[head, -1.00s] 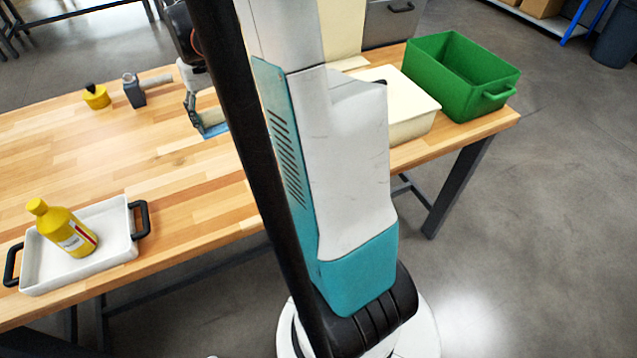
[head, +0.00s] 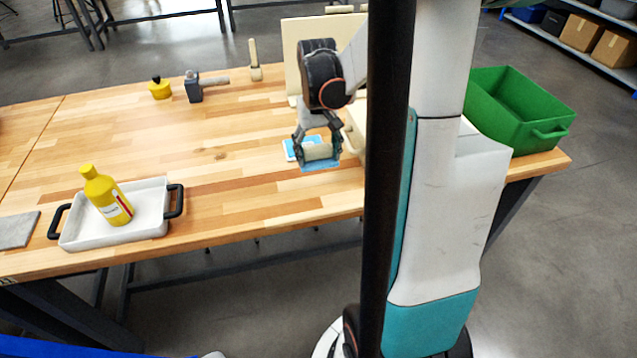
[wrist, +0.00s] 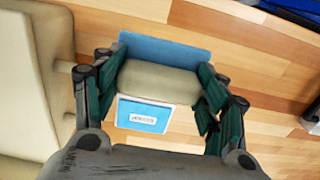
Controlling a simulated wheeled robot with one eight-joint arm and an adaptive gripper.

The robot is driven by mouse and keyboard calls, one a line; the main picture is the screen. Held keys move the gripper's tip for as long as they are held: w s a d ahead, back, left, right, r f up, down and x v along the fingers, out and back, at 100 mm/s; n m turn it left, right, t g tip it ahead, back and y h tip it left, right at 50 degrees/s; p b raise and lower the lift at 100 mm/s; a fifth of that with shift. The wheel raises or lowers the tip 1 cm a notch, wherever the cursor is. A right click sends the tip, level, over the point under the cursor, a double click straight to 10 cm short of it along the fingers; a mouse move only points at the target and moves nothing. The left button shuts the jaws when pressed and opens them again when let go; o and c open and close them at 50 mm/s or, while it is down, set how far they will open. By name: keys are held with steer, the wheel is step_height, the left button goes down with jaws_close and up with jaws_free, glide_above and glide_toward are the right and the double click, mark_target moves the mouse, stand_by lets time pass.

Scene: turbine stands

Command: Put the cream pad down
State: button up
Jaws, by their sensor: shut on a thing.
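My gripper (head: 318,150) is over the right part of the wooden table and is shut on the cream pad (head: 318,152). In the wrist view, the pad (wrist: 158,82) sits crosswise between the two fingers. A flat blue panel (wrist: 165,50) shows along the pad's far side; I cannot tell if it is part of the pad. A blue and white labelled piece (wrist: 143,115) shows beyond the pad's near edge, and in the head view (head: 291,149) just left of my gripper. The gap between pad and table is hard to judge.
A cream box (wrist: 25,80) stands close beside my gripper, mostly hidden by my arm in the head view. A green bin (head: 515,115) is at right. A white tray (head: 150,215) holds a yellow bottle (head: 107,195). Mid-table is clear.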

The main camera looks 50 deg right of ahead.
mark_target(317, 187)
step_height(317, 187, down, 10)
steer(key=b, duration=0.2)
steer(key=shift+b, duration=0.4)
steer(key=shift+f, duration=0.1)
steer(key=o, duration=1.1)
step_height(317, 187, up, 12)
steer(key=p, duration=0.4)
